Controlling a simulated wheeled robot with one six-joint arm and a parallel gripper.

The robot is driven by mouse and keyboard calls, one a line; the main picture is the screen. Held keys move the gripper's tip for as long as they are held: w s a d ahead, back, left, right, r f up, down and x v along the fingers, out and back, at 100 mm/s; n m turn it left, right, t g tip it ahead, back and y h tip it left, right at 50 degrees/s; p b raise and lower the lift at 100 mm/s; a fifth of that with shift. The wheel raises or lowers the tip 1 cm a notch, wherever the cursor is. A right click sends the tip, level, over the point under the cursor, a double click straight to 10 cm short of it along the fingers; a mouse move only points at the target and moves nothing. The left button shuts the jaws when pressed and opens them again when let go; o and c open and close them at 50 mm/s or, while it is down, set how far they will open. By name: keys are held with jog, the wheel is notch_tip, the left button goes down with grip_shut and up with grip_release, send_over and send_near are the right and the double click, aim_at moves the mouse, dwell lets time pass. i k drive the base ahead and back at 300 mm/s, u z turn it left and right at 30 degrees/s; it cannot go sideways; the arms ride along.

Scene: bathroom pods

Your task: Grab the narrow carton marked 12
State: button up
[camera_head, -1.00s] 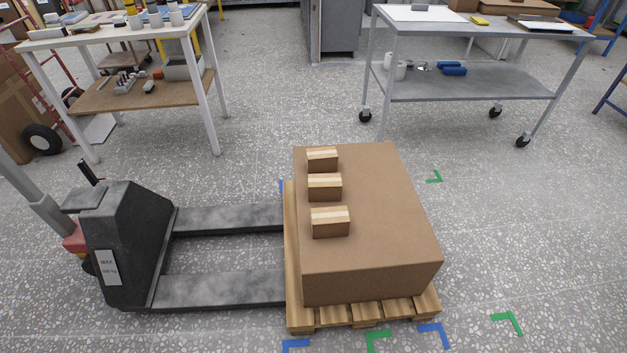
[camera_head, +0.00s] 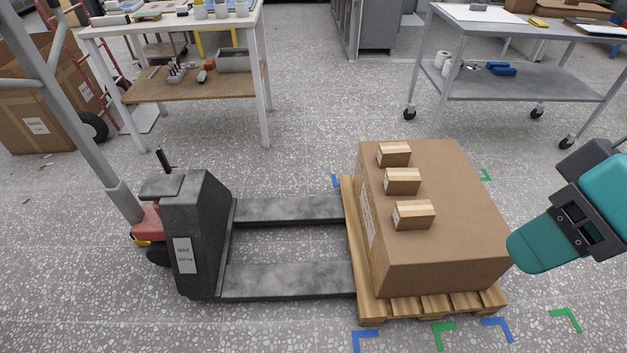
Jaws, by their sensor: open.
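Three small brown cartons with pale tape on top sit in a row on a large brown box (camera_head: 460,245): a far one (camera_head: 394,155), a middle one (camera_head: 402,181) and a near one (camera_head: 414,215). No number can be read on any of them, so I cannot tell which is marked 12. The large box rests on a wooden pallet (camera_head: 372,306). My gripper (camera_head: 580,225), on a teal and dark grey arm end, is at the right edge, right of the large box and apart from the cartons. It is open, with nothing seen in it.
A pallet jack (camera_head: 190,235) stands left of the pallet, its forks pointing at it. A white table (camera_head: 100,28) with items is at the back left, a grey wheeled cart (camera_head: 530,80) at the back right. Floor between them is clear.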

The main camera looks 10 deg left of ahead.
aim_at(396, 182)
jog(key=u, duration=0.5)
jog(key=i, duration=1)
